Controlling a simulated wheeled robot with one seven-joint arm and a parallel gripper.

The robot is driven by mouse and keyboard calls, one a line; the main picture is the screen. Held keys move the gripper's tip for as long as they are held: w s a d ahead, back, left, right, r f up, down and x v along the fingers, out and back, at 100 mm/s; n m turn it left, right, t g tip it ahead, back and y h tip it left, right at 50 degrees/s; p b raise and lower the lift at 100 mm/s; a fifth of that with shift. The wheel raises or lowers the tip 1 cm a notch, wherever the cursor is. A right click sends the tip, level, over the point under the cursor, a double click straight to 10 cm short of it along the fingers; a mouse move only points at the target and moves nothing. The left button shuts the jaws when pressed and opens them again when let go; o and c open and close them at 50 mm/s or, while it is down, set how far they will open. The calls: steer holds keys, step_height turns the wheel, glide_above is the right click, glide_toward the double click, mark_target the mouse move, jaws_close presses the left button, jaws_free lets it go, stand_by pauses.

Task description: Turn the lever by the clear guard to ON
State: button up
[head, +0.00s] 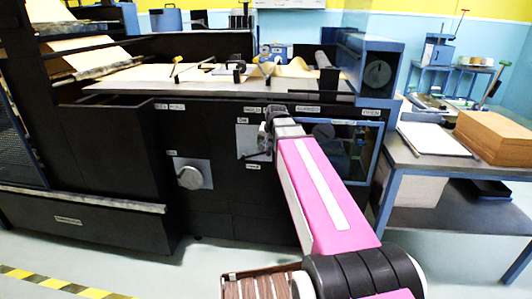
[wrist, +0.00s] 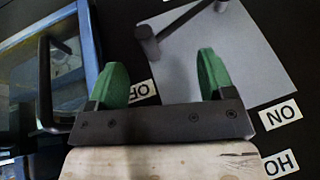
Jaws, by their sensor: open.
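The lever (wrist: 178,20) is a dark bar at the top of the wrist view, on a grey square plate (wrist: 235,55) fixed to the black machine front. The plate also shows in the head view (head: 246,136), partly covered by my arm. A white label reading OF, partly hidden by a finger (wrist: 140,92), and one that seems to read ON upside down (wrist: 281,113) are beside the plate. My gripper (wrist: 163,78) is open and empty; its green fingers are apart from the lever. The clear guard (wrist: 70,65) has a blue frame and black handle, and shows in the head view (head: 361,145).
A second grey plate with a round knob (head: 191,177) is left of the lever plate in the head view. Another label (wrist: 281,163) is lower right in the wrist view. A side table (head: 430,160) with a cardboard stack (head: 492,137) stands at right. The floor in front is clear.

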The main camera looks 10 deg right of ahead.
mark_target(256, 155)
steer(key=x, duration=0.6)
steer(key=c, duration=1.2)
